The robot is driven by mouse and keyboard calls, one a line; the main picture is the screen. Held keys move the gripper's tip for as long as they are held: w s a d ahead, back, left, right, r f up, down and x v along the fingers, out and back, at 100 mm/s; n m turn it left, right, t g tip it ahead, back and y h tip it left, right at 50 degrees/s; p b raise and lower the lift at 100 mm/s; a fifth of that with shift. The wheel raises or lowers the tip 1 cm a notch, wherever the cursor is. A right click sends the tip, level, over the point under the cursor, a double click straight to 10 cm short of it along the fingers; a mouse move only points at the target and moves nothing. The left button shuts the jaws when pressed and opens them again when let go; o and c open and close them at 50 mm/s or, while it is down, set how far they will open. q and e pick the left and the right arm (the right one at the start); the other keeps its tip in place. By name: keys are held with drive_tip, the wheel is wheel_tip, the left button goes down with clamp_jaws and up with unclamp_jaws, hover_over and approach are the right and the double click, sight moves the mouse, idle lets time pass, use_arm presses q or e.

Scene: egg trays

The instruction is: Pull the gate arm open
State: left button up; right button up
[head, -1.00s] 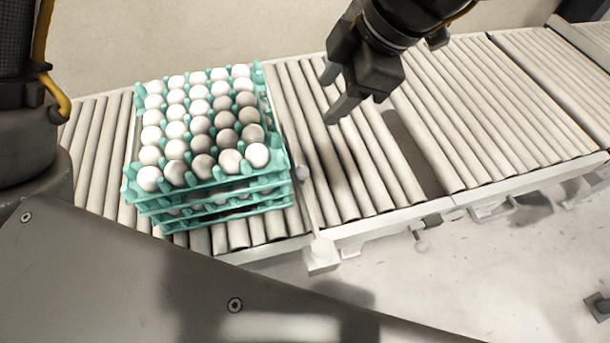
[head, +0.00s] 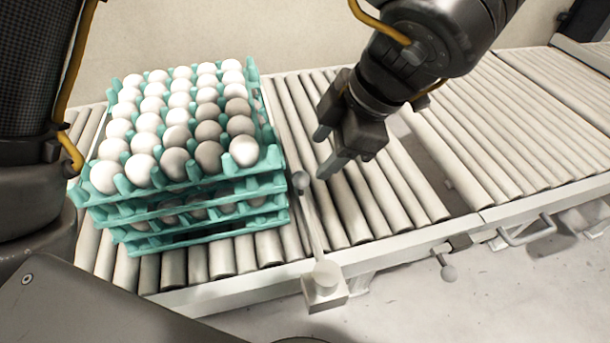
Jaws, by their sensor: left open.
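The gate arm (head: 313,228) is a thin pale bar with a round knob at its far end. It rises from a pale block on the conveyor's front rail and reaches over the rollers, just right of the egg stack. My left gripper (head: 322,153) is open and empty, above the rollers. Its fingertips are a little beyond and right of the knob in the picture, with a small gap showing; the height between them is hard to tell. My right gripper is not in view.
A stack of teal egg trays (head: 185,241) with white and grey-brown eggs stands on the roller conveyor (head: 235,256), close left of the gate arm. Rollers to the right are bare, with a dark gap between sections. Another small knobbed lever (head: 448,270) hangs at the front rail.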

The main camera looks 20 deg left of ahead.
sight(304, 175)
use_arm(q)
drive_tip(key=b+x, duration=0.1)
drive_tip(key=x, duration=0.7)
drive_tip(key=shift+a+f, duration=0.1)
drive_tip(key=shift+f, duration=0.15)
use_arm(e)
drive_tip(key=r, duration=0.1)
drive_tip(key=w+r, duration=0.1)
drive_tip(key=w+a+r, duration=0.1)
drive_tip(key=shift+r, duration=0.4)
use_arm(q)
clamp_jaws()
